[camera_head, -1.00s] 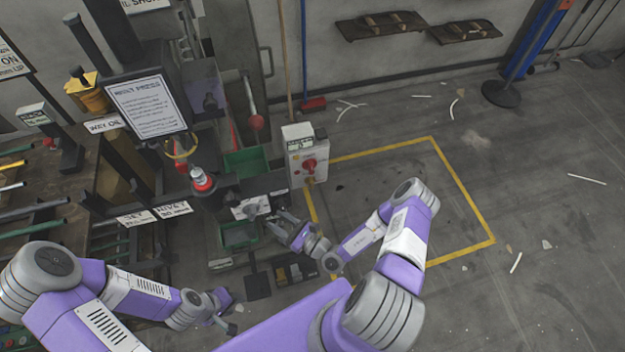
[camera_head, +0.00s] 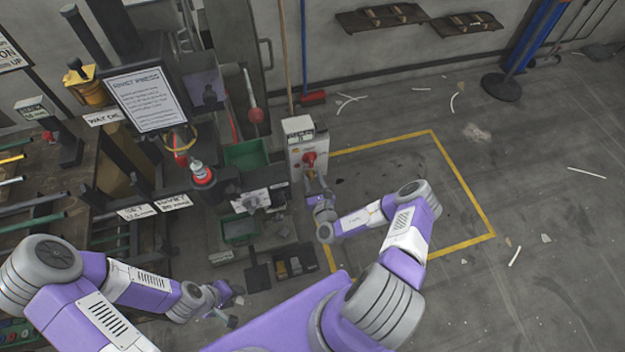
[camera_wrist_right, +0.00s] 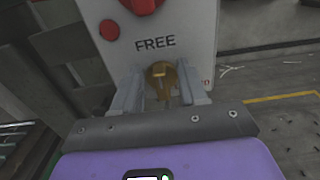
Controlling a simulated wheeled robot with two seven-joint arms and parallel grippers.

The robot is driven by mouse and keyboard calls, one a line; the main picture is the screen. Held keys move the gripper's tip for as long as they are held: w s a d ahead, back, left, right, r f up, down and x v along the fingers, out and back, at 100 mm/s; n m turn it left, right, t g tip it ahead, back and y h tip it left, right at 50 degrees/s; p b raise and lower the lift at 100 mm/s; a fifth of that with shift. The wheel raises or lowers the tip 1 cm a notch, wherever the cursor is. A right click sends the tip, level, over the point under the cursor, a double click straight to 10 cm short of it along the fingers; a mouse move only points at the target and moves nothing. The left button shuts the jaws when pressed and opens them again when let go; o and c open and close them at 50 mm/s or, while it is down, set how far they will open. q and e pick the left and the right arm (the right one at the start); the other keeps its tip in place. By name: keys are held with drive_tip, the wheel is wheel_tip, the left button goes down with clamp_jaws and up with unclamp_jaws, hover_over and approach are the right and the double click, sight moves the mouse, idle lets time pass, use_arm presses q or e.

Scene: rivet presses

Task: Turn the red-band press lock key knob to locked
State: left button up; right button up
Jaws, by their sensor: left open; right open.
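A pale lock box (camera_head: 302,140) with a red knob (camera_head: 309,159) stands behind the bench's right end. In the right wrist view its white face (camera_wrist_right: 150,20) reads "FREE", with a brass key knob (camera_wrist_right: 163,74) below the word. My right gripper (camera_wrist_right: 161,88) is open at the box, one finger on either side of the brass knob. I cannot tell whether the fingers touch it. The right gripper (camera_head: 314,180) covers the brass knob in the head view. My left gripper (camera_head: 228,308) is open and empty, low at the left, away from the box.
A press with a red ring (camera_head: 202,177) and a sign board (camera_head: 147,99) stands left of the box.

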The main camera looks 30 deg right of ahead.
clamp_jaws()
idle(0.5)
drive_tip(key=m+p, duration=0.1)
drive_tip(key=m, duration=0.2)
drive_tip(key=shift+d+p, duration=0.2)
drive_tip(key=shift+p, duration=0.15)
drive_tip(key=m, duration=0.2)
drive_tip(key=m+p, duration=0.1)
drive_tip(key=shift+d+f+m, duration=0.1)
drive_tip(key=shift+d+m, duration=0.1)
drive_tip(key=shift+m, duration=0.2)
drive_tip(key=m, duration=0.5)
drive_tip(key=shift+s+d+f, duration=0.15)
drive_tip(key=shift+d+f, duration=0.1)
drive_tip(key=shift+f, duration=0.1)
drive_tip(key=m, duration=0.6)
drive_tip(key=shift+f+b, duration=0.35)
drive_tip(key=shift+b, duration=0.05)
